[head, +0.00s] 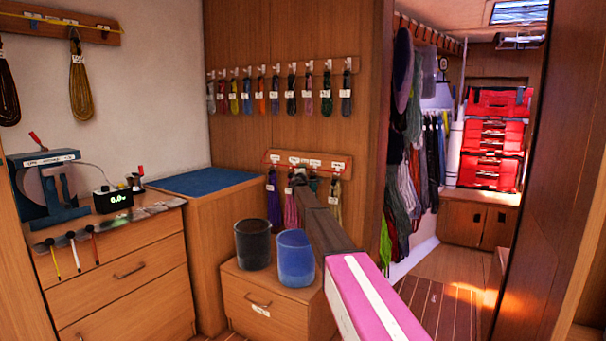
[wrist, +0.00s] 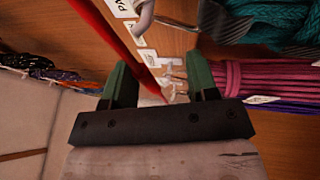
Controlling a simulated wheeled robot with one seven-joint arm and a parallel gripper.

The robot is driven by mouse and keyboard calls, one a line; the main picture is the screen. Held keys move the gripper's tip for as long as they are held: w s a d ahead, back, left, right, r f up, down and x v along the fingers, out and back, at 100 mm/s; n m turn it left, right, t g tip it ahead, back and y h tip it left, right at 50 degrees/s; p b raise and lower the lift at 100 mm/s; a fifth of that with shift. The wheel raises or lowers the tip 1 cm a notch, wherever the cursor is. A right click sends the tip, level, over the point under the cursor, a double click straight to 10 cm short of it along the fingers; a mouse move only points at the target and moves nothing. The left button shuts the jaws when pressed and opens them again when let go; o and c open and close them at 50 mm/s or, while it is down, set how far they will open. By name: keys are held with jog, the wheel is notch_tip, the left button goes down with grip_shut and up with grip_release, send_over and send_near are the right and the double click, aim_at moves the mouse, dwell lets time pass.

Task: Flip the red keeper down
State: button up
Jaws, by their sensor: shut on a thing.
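The red keeper (wrist: 120,40) is a thin red bar that runs from the top of the wrist view down between my fingers. My gripper (wrist: 160,76) has green fingers, one on each side of the bar's near end, and is shut on it; the exact contact is hard to see. In the head view my gripper (head: 299,178) is at the low wooden hook rack (head: 322,161), partly hidden by my arm. A thin red line shows along that rack. Labels and a pale metal hook (wrist: 145,14) sit beside the bar.
Pink (wrist: 238,87) and teal (wrist: 282,32) coiled lines hang close to my right finger. Dark and blue buckets (head: 295,258) stand on a low cabinet below. An upper rack (head: 284,68) holds several coils. A bench with tools is at left; a passage opens at right.

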jog(key=shift+s+a+f, duration=0.1)
jog(key=shift+s+f, duration=0.1)
jog(key=v, duration=1)
jog(key=shift+s, duration=0.2)
jog(key=shift+r, duration=0.1)
jog(key=s+d+f+m+g+h, duration=0.1)
jog(key=s+d+f+m+g, duration=0.3)
jog(key=s+f, duration=0.55)
jog(key=s+d+f+m+g+h, duration=0.2)
jog(key=s+d+f+m+g, duration=0.25)
jog(key=s, duration=0.75)
jog(key=s+d+f+m+g+h, duration=0.1)
jog(key=s+d+f+m+g, duration=0.3)
jog(key=s+f, duration=0.55)
jog(key=s+a+f+m+g+y, duration=0.1)
jog(key=s+a+f+g+y, duration=0.1)
jog(key=s, duration=0.9)
jog(key=s+a+f+m+g+y, duration=0.1)
jog(key=s+f, duration=0.4)
jog(key=s, duration=0.6)
jog(key=s+a+f+m+g+y, duration=0.1)
jog(key=s+a+f+g+y, duration=0.2)
jog(key=s, duration=0.8)
jog(key=f+g+y, duration=0.1)
jog(key=y, duration=0.1)
jog(key=shift+s+f+m+y, duration=0.2)
jog(key=shift+s+m+y, duration=0.05)
jog(key=shift+m+y, duration=0.1)
